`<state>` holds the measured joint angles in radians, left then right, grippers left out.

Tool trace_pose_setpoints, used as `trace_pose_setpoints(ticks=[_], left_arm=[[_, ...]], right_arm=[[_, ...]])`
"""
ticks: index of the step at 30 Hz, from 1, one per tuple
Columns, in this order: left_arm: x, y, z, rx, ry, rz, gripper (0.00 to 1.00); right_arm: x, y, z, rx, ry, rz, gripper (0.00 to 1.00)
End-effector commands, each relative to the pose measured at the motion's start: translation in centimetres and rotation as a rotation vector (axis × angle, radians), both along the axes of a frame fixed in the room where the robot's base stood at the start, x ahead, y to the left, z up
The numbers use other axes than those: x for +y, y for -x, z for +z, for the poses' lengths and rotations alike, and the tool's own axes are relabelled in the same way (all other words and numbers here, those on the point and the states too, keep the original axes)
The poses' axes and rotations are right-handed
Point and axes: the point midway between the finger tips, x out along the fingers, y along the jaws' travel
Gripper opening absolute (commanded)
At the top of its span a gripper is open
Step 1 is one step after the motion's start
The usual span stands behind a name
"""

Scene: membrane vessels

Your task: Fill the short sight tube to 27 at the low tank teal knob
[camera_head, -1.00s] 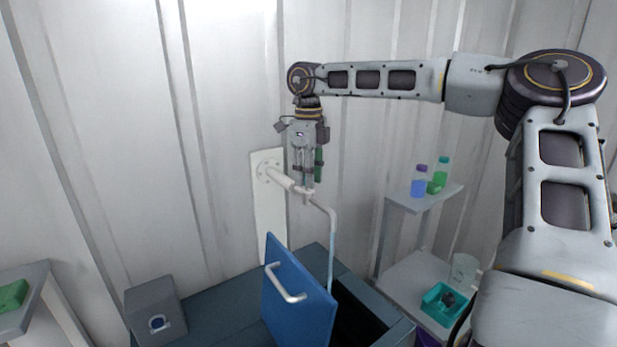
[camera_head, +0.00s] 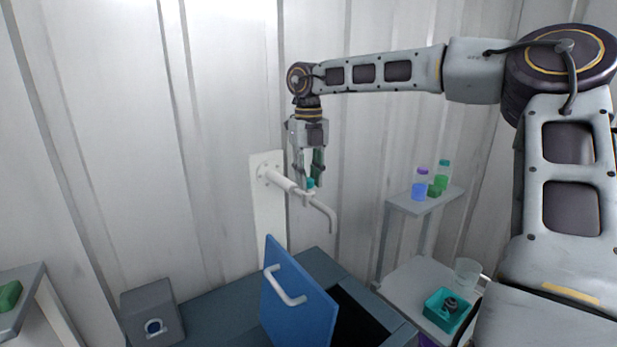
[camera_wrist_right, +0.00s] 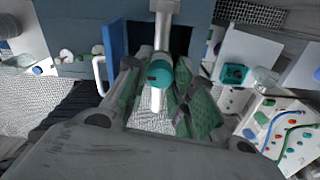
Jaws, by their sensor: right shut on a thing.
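A teal knob (camera_head: 311,183) sits on top of a white wall tap (camera_head: 278,180) with a downturned spout. My right gripper (camera_head: 308,183) points down over the tap and is shut on the teal knob. In the right wrist view the knob (camera_wrist_right: 160,73) shows between the two fingers of the gripper (camera_wrist_right: 160,88). No stream shows under the spout. I cannot make out a short sight tube or a reading of 27 in these views. My left gripper is not in view.
A blue lid (camera_head: 298,300) with a white handle stands raised beside a dark opening below the spout. A grey box (camera_head: 153,308) stands to the left. A right shelf (camera_head: 408,205) holds purple-capped and green-capped bottles. A teal tray (camera_head: 436,317) and clear cup (camera_head: 467,271) stand below it.

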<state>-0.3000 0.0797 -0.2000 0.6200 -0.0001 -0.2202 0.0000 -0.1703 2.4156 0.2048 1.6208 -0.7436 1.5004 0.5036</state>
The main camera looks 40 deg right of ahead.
Motion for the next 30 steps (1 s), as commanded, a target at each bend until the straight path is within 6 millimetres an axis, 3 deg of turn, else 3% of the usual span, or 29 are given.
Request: trace_pose_setpoints(ticks=[11, 12, 17, 30], left_arm=[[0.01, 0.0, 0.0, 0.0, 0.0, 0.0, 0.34], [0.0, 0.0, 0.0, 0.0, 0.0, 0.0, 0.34], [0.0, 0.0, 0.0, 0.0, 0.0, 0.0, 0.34], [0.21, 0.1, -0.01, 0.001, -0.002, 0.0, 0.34]], right_arm=[[0.0, 0.02, 0.04, 0.0, 0.0, -0.007, 0.01], [0.0, 0.02, 0.04, 0.001, 0.0, -0.006, 0.27], [0.01, 0.02, 0.03, 0.001, 0.0, -0.006, 0.48], [0.0, -0.01, 0.31, 0.0, 0.0, -0.005, 0.48]])
